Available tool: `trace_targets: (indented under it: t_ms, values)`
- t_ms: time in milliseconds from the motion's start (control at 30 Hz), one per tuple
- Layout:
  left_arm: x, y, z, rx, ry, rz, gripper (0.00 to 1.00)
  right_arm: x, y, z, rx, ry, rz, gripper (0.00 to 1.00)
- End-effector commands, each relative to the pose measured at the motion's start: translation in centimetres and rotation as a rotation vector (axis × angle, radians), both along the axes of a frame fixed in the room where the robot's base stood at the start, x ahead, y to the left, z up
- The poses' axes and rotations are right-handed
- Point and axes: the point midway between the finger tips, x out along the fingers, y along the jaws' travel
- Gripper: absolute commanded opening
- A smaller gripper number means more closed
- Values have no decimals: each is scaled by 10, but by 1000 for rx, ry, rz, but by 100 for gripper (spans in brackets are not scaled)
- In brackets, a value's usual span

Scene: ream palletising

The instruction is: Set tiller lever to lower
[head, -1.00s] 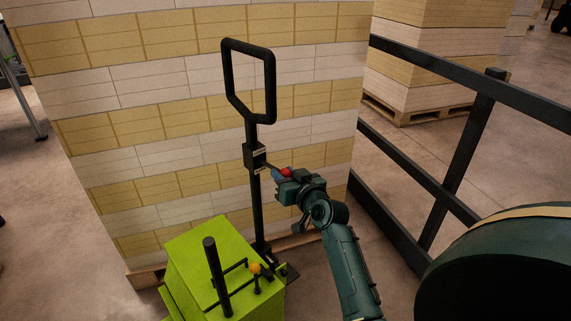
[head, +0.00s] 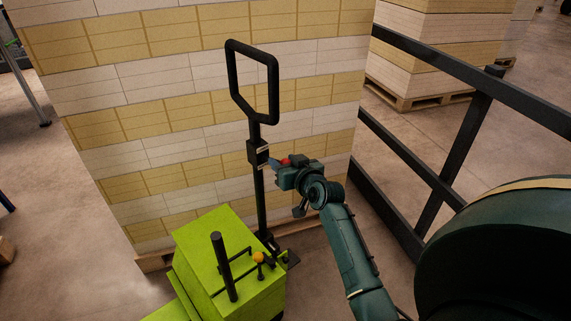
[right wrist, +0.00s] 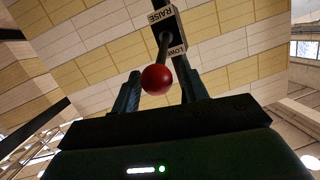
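The tiller is a black post with a loop handle (head: 232,75) at its top. It carries a small black control box (head: 257,152). In the right wrist view the box shows a RAISE label (right wrist: 160,15) and a partly hidden LOWER label (right wrist: 178,50). A thin lever comes out of the box and ends in a red ball knob (right wrist: 157,79), which also shows in the head view (head: 285,162). My right gripper (right wrist: 158,88) is open, its two fingers either side of the knob with gaps visible. My left gripper is out of view.
A lime-green truck body (head: 210,250) with a black post and an orange knob (head: 258,257) stands below. A tall stack of reams (head: 160,110) is right behind the tiller. A dark railing (head: 450,150) runs along the right.

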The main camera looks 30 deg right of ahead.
Motion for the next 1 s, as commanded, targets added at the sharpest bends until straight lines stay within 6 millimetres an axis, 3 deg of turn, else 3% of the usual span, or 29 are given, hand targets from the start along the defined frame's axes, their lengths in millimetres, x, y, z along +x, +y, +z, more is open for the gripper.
trace_targets:
  t_ms: [333,467,1000]
  values:
    - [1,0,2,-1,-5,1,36,-3,0,-3,1,8,0,50]
    - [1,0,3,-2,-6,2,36,-15,1,-1,0,8,0,50]
    - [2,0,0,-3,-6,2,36,-115,10,25,0,8,0,50]
